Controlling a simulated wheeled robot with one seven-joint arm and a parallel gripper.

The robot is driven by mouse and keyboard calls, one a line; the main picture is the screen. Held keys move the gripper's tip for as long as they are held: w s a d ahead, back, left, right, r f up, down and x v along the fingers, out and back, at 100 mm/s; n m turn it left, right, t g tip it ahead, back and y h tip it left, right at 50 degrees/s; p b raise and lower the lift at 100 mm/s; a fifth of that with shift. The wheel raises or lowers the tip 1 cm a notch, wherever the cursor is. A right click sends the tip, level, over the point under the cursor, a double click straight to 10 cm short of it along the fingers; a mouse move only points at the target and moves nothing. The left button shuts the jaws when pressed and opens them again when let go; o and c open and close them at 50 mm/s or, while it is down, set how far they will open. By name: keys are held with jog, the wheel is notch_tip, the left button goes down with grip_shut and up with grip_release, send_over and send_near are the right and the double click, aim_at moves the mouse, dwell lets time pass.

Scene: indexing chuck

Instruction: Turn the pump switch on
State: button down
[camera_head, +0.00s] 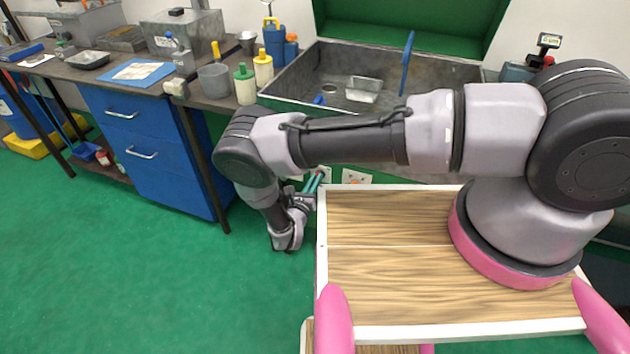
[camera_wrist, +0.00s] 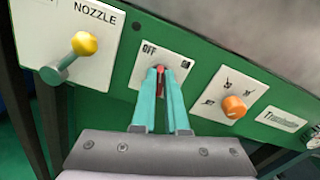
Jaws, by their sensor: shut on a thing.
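The pump switch is a small red lever (camera_wrist: 160,84) on a white plate (camera_wrist: 180,52) marked OFF at left and ON at right in the wrist view. My gripper (camera_wrist: 161,74) has its two teal fingers closed around the lever, one on each side. The fingers cover much of the lever, so I cannot tell clearly which label it leans toward. In the head view my gripper (camera_head: 316,182) is at the green front panel below the sink, partly behind my arm; the lever is not clear there.
In the wrist view, a NOZZLE plate with a yellow-tipped lever (camera_wrist: 84,44) is left of the switch. An orange knob (camera_wrist: 234,106) is on a plate to the right. The grey sink (camera_head: 300,82) is above. A blue drawer cabinet (camera_head: 150,150) stands left; green floor is clear.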

jog(key=shift+s+d+m, duration=0.1)
jog(key=shift+d+m, duration=0.05)
jog(key=shift+m, duration=2.15)
jog(key=shift+d+m, duration=0.15)
jog(key=shift+m, duration=2.15)
jog(key=c, duration=0.9)
grip_release()
jog(key=shift+c, duration=0.2)
jog(key=shift+s, duration=0.1)
jog(key=v, duration=1)
jog(key=shift+s, duration=0.3)
